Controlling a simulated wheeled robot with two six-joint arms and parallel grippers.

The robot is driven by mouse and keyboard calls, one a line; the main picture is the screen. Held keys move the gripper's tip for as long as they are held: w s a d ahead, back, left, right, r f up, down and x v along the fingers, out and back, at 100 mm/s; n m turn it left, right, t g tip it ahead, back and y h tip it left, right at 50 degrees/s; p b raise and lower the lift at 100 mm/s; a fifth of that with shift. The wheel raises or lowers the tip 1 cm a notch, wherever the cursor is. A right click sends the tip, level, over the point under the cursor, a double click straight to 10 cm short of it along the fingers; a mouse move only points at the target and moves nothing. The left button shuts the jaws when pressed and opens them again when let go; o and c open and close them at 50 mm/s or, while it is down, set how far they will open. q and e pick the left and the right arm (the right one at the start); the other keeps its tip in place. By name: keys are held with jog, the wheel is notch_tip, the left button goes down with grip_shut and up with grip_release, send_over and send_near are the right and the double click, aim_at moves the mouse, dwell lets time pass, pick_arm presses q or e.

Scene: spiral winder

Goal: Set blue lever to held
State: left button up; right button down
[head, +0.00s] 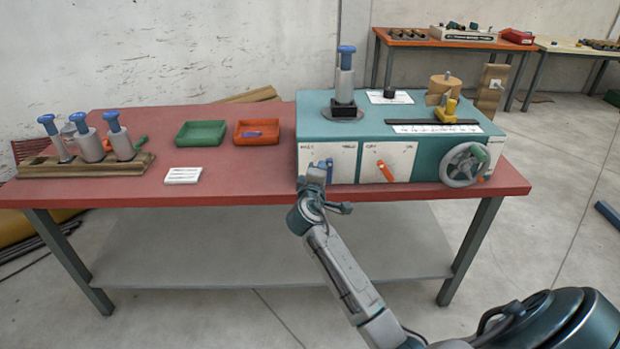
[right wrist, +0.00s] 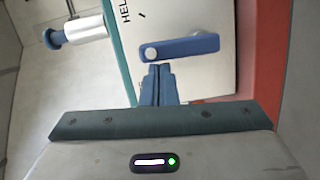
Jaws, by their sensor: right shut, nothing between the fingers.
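The blue lever (head: 329,172) is on the left white panel (head: 343,160) of the teal machine's front. In the right wrist view the blue lever (right wrist: 190,47) runs from a round pivot, and in the head view it hangs downward. A partly cut-off label starting "HEL" (right wrist: 126,12) is on the panel in the wrist view, toward its right side in the head view. My right gripper (head: 319,168) is shut and empty, just left of the lever; its fingertips (right wrist: 158,70) are close to the lever near the pivot. Contact cannot be told. My left gripper is out of view.
An orange lever (head: 385,171) sits on the neighbouring panel, and a handwheel (head: 463,165) is at the right. A blue-topped spool (head: 345,75) stands on the machine. Green (head: 201,133) and orange (head: 257,132) trays and a spool rack (head: 85,165) are left on the red table (head: 240,180).

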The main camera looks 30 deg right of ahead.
aim_at(332, 168)
jog(key=m, duration=0.1)
jog(key=s+d+m, duration=0.1)
jog(key=m, duration=0.1)
jog(key=d+m+y, duration=0.1)
jog(key=shift+s+r+p, duration=0.15)
jog(key=shift+r+p, duration=0.2)
jog(key=shift+p, duration=0.05)
jog(key=shift+s+d+f+m, duration=0.1)
jog(key=shift+s+d+m, duration=0.05)
jog(key=shift+d+m, duration=0.15)
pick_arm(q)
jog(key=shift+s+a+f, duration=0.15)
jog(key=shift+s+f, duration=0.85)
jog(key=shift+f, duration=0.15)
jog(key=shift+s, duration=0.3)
